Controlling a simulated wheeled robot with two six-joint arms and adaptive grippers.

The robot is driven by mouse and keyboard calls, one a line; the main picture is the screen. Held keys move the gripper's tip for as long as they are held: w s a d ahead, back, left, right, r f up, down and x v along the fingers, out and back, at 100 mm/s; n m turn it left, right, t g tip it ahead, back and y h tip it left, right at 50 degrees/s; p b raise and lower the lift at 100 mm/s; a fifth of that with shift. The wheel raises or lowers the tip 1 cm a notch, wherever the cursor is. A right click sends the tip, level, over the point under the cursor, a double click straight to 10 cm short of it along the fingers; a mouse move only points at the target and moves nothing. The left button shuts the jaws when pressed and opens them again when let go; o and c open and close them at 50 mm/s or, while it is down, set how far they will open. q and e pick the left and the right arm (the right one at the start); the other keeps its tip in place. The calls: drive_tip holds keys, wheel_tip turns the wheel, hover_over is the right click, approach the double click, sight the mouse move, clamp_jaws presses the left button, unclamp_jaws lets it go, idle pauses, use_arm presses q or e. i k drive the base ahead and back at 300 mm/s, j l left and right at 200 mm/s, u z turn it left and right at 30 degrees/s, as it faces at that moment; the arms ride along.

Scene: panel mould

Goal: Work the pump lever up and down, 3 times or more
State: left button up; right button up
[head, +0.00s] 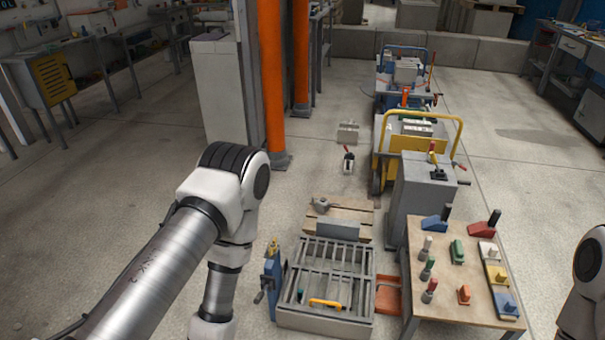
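My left arm reaches in from the left and bends down at the bottom of the head view; its gripper is out of the picture. Only a white part of my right arm shows at the right edge, and its gripper is out of view too. A grey cabinet (408,198) right of the middle has a small black-and-yellow lever (437,166) on top, tilted. I cannot tell which of these carries the pump lever. No gripper is seen touching either.
A wooden table (464,268) at the right holds several coloured blocks and handled pieces. A yellow-framed cart (414,145) stands behind the cabinet. An orange post (270,90) rises behind my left arm. A wooden pallet (340,212) lies behind the mould. Floor at left is clear.

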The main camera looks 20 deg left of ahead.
sight(260, 295)
drive_tip(key=u, duration=1.05)
drive_tip(key=i+j+z, duration=0.2)
drive_tip(key=i+z, duration=0.15)
drive_tip(key=i, duration=0.15)
drive_tip(key=i+j+z, duration=0.35)
drive_tip(key=i, duration=0.2)
